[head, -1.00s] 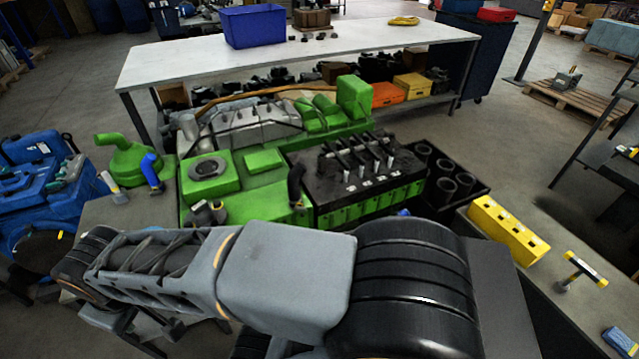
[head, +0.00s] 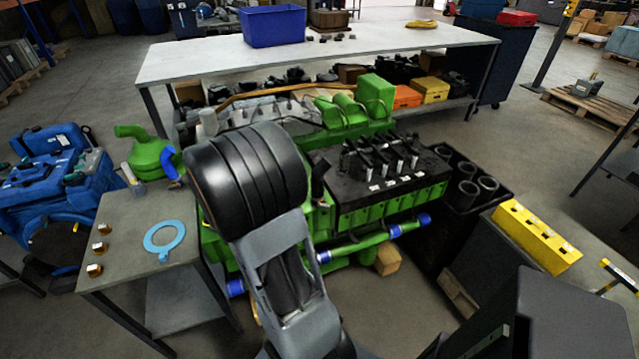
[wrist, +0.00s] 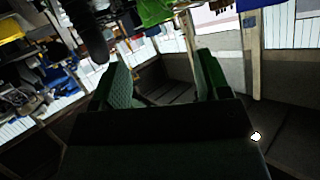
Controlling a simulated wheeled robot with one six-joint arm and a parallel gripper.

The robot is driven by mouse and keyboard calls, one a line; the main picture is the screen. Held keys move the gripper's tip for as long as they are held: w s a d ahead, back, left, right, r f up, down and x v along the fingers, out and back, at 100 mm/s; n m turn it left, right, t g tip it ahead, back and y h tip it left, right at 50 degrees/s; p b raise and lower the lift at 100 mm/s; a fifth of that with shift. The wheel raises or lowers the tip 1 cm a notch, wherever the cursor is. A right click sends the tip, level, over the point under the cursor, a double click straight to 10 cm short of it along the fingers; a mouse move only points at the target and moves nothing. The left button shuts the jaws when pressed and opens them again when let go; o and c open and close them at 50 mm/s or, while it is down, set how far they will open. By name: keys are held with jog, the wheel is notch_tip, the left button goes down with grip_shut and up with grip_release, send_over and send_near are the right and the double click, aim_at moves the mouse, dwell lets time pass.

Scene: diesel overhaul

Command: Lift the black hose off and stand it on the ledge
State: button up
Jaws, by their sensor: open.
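The black hose (head: 320,178) stands at the front left corner of the black engine top, bent, its lower part partly hidden by my arm. In the wrist view a dark rounded piece (wrist: 92,40) hangs at the upper left; I cannot tell whether it is the hose. My gripper (wrist: 163,64) is open, with nothing visible between its two green-faced fingers. In the head view my gripper cannot be made out. I cannot tell which surface is the ledge; a grey side table (head: 120,225) stands left of the engine.
The green engine (head: 385,205) fills the middle. A yellow block (head: 537,235) lies on the right bench. A white bench (head: 350,45) stands behind.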

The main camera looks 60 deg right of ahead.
aim_at(318, 177)
jog(key=s+d+f+m+g, duration=0.1)
jog(key=s+d+f+g, duration=0.1)
jog(key=s+d, duration=0.1)
jog(key=s+d+f+m+g, duration=0.1)
jog(key=s+d+f+g, duration=0.1)
jog(key=s+d, duration=0.1)
jog(key=s+d+f+m+g+b, duration=0.1)
jog(key=s+d+f+g, duration=0.1)
jog(key=s+d, duration=0.1)
jog(key=shift+f, duration=0.15)
jog(key=shift+r+x, duration=0.2)
jog(key=shift+x, duration=2.9)
jog(key=shift+s, duration=0.1)
jog(key=c, duration=1.2)
